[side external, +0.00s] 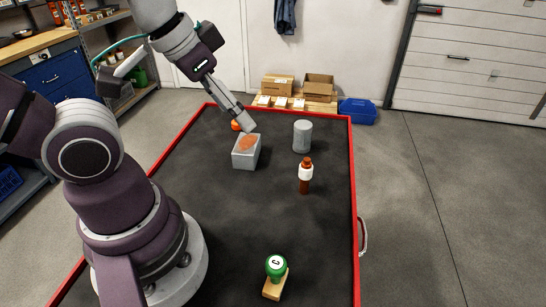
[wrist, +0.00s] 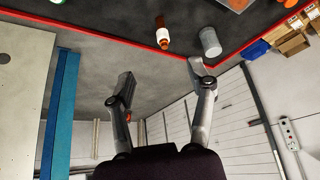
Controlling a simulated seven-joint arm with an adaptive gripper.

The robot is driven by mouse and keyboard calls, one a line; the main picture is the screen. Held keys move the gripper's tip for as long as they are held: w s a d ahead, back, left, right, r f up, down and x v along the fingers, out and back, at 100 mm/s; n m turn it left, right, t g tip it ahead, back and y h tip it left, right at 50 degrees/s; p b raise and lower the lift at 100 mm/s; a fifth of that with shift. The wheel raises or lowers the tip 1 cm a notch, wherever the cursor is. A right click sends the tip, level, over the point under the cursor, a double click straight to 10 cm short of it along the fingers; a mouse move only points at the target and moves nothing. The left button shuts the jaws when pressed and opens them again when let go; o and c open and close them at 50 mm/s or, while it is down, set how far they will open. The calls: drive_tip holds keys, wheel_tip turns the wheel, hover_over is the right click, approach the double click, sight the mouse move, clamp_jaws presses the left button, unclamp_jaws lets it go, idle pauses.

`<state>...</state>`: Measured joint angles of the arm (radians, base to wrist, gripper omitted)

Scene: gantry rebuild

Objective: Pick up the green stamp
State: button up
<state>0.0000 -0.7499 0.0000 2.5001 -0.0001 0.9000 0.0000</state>
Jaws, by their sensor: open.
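The green stamp (side external: 276,268) stands near the front of the black table in the side external view. It has a round green top with a white label marked with a dark letter, and a light wooden base. My gripper (side external: 249,125) is far from it, toward the back of the table, near the grey box. In the wrist view my gripper (wrist: 160,77) shows two spread fingers with nothing between them.
A grey box (side external: 243,159) with an orange patch on top, a brown bottle (side external: 305,184) with a white label and a grey can (side external: 302,137) stand toward the back. A small orange thing (side external: 236,126) is behind the box. The table's red rim (side external: 353,170) bounds it. Bare tabletop surrounds the stamp.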

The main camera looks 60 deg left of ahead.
drive_tip(key=m+g+h, duration=0.2)
drive_tip(key=m+g, duration=0.4)
drive_tip(key=m, duration=1.3)
hover_over(276, 262)
drive_tip(key=f, duration=0.8)
drive_tip(key=shift+w+f, duration=0.2)
drive_tip(key=shift+w, duration=0.15)
drive_tip(key=shift+m, duration=0.4)
drive_tip(key=f, duration=0.4)
drive_tip(key=shift+s+d+f, duration=0.2)
drive_tip(key=shift+d, duration=0.15)
drive_tip(key=f, duration=0.5)
drive_tip(key=shift+s+a, duration=0.2)
drive_tip(key=shift+a, duration=0.05)
drive_tip(key=shift+d+f, duration=0.1)
drive_tip(key=shift+f, duration=0.4)
clamp_jaws()
